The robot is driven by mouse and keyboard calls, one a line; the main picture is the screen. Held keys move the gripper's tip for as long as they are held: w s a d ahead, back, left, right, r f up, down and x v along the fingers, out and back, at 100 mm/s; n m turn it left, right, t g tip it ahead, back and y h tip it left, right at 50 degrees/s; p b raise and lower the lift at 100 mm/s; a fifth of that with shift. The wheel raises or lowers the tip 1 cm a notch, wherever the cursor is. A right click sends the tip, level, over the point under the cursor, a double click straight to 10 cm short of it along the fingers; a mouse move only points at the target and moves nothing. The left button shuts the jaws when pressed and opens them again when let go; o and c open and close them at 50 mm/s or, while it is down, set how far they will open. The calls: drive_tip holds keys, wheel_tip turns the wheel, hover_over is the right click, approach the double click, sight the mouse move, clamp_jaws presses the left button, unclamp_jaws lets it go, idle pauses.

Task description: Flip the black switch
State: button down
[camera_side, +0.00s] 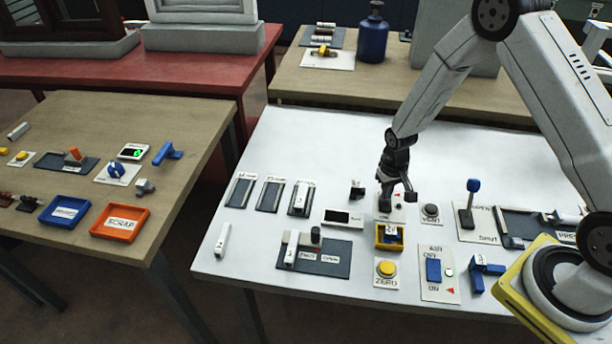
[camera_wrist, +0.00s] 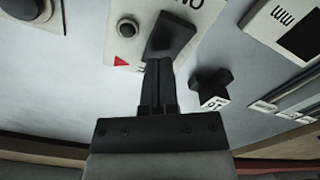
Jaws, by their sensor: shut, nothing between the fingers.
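The black switch (camera_wrist: 172,34) sits on a white plate (camera_wrist: 205,14) with a red triangle and partly cut-off lettering in the wrist view. My gripper (camera_wrist: 158,68) is shut and empty, its tips right at the switch's near edge. I cannot tell whether they touch it. In the side view my gripper (camera_side: 393,203) points down over the switch's plate, behind the yellow-framed box. There the gripper mostly hides the switch, and its position is unclear.
A round button (camera_side: 431,211) is close on the right, and a small black knob (camera_side: 357,189) on the left. A yellow-framed box (camera_side: 390,246) stands in front. A blue-topped lever (camera_side: 473,187) rises farther right. The white table (camera_side: 320,140) is clear behind.

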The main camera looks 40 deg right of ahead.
drive_tip(key=shift+r, duration=3.3)
drive_tip(key=s+a+r+n+t, duration=0.2)
drive_tip(key=s+a+r, duration=0.4)
drive_tip(key=s+r, duration=0.6)
drive_tip(key=shift+s+r+n+t, duration=0.2)
drive_tip(key=shift+r+n+t, duration=0.1)
drive_tip(key=shift+n, duration=0.2)
drive_tip(key=shift+a, duration=0.1)
